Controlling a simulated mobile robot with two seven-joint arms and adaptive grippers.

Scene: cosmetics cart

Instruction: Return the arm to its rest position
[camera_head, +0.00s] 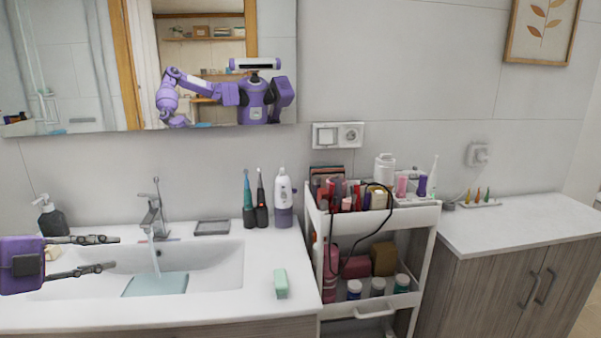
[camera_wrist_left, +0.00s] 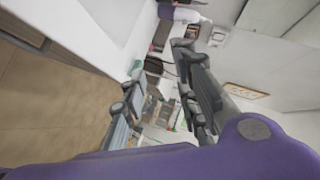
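My left gripper (camera_head: 110,253) comes in from the left edge in the head view, above the left part of the sink. Its two dark fingers are spread apart and nothing is between them. In the left wrist view the fingers of the left gripper (camera_wrist_left: 160,75) are also apart, with only the room showing between them. My right gripper is not in the head view directly. The mirror (camera_head: 60,70) shows a purple robot reflection (camera_head: 225,95) with one arm raised and bent.
The sink (camera_head: 215,262) has water running from the faucet (camera_head: 152,212). A soap dispenser (camera_head: 50,216) stands close behind the left gripper. A green-white block (camera_head: 281,284) lies on the counter. The white cart (camera_head: 428,215) holds cosmetics. A cabinet (camera_head: 480,290) is at right.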

